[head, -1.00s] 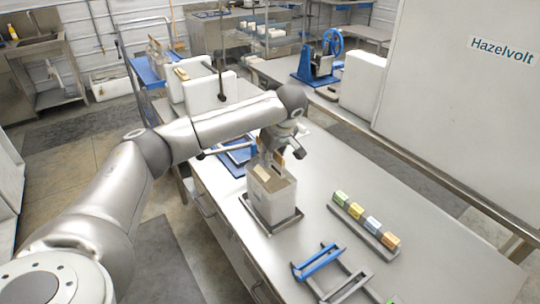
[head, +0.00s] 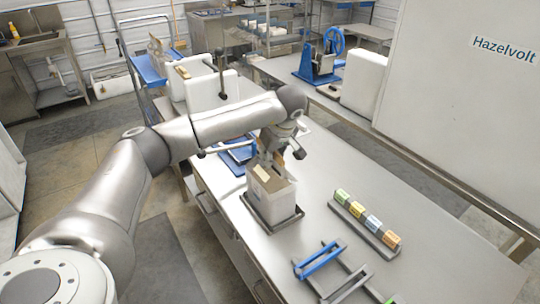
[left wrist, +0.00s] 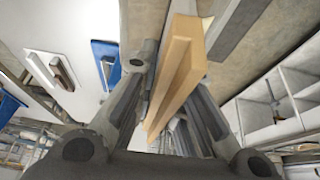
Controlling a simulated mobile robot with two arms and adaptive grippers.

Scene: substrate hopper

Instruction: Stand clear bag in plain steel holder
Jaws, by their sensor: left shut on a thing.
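My left gripper (head: 274,158) is over a pale box-shaped container (head: 272,205) with a brown top, which stands in a dark tray on the bench. In the left wrist view the gripper (left wrist: 175,95) is shut on a tan, straight-edged thing (left wrist: 180,62). I cannot tell whether this is part of the clear bag; no clear bag can be told apart with certainty. A plain steel holder (head: 346,284) stands at the bench's front, beside a blue holder (head: 318,259). My right gripper is not in view.
A rack with coloured blocks (head: 366,222) stands right of the container. A blue tray (head: 238,152) lies behind it. A cart with white blocks (head: 205,92) stands at the back left. A large white panel (head: 465,110) is at right.

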